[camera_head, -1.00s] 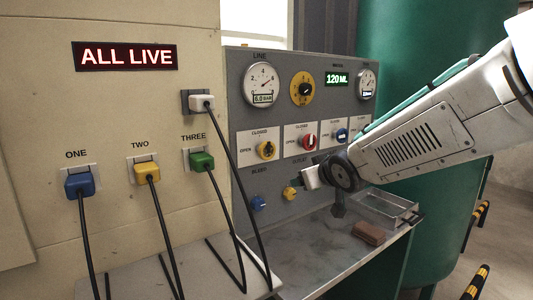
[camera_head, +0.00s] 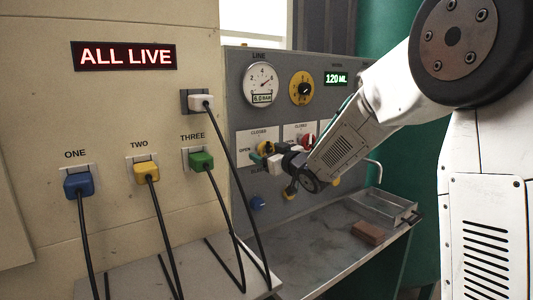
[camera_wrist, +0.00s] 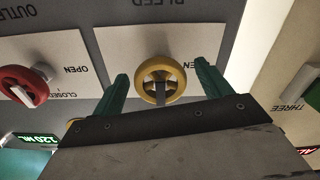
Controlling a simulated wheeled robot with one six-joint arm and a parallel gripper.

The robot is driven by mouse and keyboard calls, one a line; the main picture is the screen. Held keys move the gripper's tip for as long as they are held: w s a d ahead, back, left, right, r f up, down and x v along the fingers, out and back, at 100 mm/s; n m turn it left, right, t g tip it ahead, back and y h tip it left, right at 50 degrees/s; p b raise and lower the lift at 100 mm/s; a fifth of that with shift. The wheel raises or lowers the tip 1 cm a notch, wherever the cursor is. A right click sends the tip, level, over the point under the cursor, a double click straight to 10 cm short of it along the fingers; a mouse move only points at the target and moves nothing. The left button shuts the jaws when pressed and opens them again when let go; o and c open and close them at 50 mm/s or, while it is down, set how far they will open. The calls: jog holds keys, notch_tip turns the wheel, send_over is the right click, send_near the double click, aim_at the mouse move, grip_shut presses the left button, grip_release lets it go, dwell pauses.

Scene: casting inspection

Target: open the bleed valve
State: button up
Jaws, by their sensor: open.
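The yellow round valve (camera_head: 264,147) is on the grey panel, on a white plate marked OPEN and CLOSED. In the wrist view the yellow valve (camera_wrist: 161,67) is near the middle, upside down, with the word BLEED beside its plate. A dark bar crosses its hub and lies upright in that view. My gripper (camera_head: 268,155) is at the valve. Its two green fingers (camera_wrist: 160,80) are open, one on either side of the yellow wheel, with gaps showing. The gripper body hides the side of the plate towards me.
A red valve (camera_wrist: 25,86) with its own plate is beside the yellow one. A blue knob (camera_head: 258,203) sits lower on the panel. Plugs with hanging cables (camera_head: 201,161) are to the left. A brown block (camera_head: 369,232) and metal tray (camera_head: 384,208) are on the bench.

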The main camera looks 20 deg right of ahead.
jog(key=shift+w+a, duration=0.1)
jog(key=shift+w, duration=0.25)
jog(key=c, duration=1)
